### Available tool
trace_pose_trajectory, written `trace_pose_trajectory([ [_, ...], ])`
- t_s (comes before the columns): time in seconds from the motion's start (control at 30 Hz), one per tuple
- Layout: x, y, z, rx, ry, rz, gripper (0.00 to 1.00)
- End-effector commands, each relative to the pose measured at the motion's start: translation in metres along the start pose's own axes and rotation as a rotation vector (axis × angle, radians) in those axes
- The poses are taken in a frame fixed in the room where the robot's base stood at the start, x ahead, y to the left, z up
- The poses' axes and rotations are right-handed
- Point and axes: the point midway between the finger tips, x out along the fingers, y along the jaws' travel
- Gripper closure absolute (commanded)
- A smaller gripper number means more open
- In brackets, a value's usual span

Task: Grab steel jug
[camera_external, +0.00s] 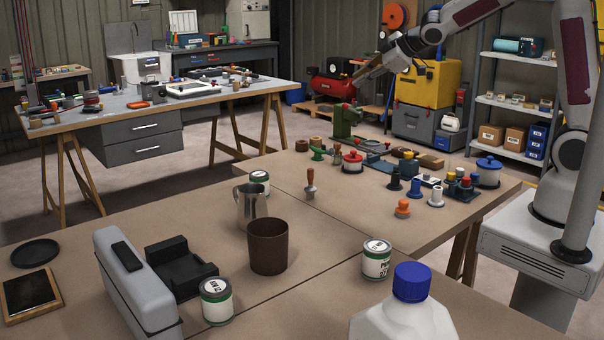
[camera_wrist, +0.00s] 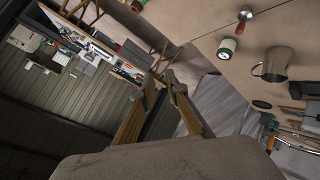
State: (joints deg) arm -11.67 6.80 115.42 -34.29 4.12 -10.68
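The steel jug (camera_external: 252,206) stands upright on the brown table in the external view, behind a dark brown cup (camera_external: 267,246) that hides part of its lower right. Its handle is on the left. The jug also shows in the wrist view (camera_wrist: 273,66), at the upper right, with its handle to the left. My gripper (camera_external: 362,76) is raised at the back right in the external view, far from the jug. In the wrist view its two fingers (camera_wrist: 163,82) are apart with nothing between them.
A small labelled can (camera_external: 260,182) stands close behind the jug. More cans (camera_external: 216,300) (camera_external: 376,260), a grey case (camera_external: 138,285) and a blue-capped white bottle (camera_external: 405,308) stand nearer the camera. Several small parts and a green vise (camera_external: 345,121) crowd the table's back right.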

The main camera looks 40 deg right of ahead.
Motion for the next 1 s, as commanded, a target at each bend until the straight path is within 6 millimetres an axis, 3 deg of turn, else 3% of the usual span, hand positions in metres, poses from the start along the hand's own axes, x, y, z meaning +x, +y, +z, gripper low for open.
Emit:
trace_pose_trajectory([
  [0.1, 0.028, -0.012, -0.018, -0.071, 0.049, -0.019, 0.86],
  [0.47, 0.100, -0.064, -0.068, -0.272, 0.216, -0.087, 0.86],
  [0.77, 0.150, -0.128, -0.100, -0.426, 0.368, -0.162, 0.86],
  [1.0, 0.181, -0.192, -0.117, -0.537, 0.499, -0.235, 0.86],
])
